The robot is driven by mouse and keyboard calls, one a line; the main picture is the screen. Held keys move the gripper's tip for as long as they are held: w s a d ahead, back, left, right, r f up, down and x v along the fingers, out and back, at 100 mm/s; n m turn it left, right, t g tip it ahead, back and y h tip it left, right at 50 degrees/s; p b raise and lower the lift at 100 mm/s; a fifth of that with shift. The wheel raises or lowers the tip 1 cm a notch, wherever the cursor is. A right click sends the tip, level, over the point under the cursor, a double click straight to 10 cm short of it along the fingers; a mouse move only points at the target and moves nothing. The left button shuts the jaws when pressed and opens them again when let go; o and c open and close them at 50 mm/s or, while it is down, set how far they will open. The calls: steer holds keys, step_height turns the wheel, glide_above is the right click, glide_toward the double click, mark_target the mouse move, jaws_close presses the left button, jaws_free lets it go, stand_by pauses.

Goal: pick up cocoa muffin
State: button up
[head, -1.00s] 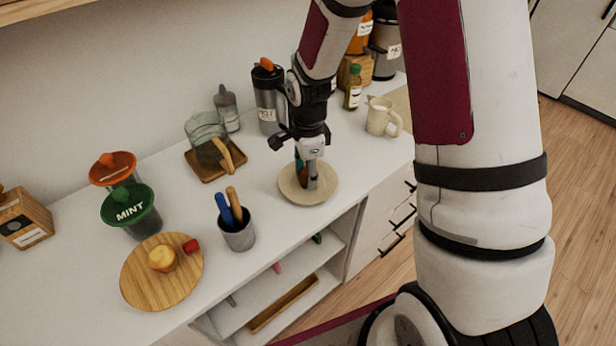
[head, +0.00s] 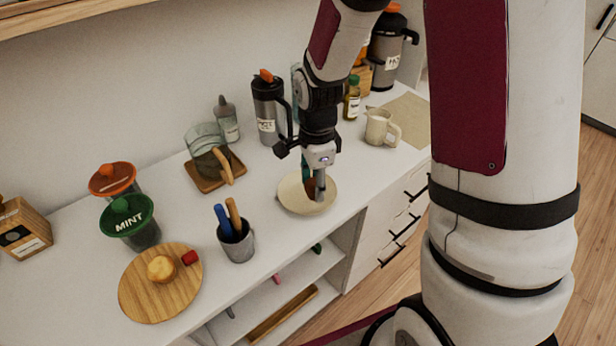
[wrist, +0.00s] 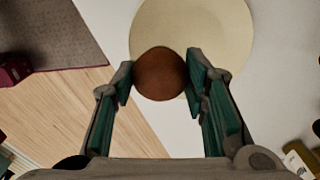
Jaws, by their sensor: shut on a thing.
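The cocoa muffin (wrist: 160,74) is a round brown thing between the green-padded fingers of my gripper (wrist: 158,84) in the wrist view. The fingers are shut on its two sides. In the head view my gripper (head: 316,186) points down over a pale round plate (head: 293,204), and the muffin (head: 310,187) shows only partly beside the fingers. The plate (wrist: 215,30) lies behind the muffin in the wrist view. I cannot tell whether the muffin still touches the plate.
A grey cup with utensils (head: 238,246) stands left of the plate. A cream pitcher (head: 380,128) stands to the right. A black-handled flask (head: 267,108) and a glass jug (head: 207,150) stand behind. A wooden board (head: 150,300) holds a yellow muffin. The counter's front edge is close to the plate.

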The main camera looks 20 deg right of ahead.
steer(key=s+d+r+p, duration=0.1)
steer(key=s+p, duration=0.2)
steer(key=s, duration=0.9)
steer(key=shift+d+p, duration=0.25)
steer(key=shift+p, duration=0.15)
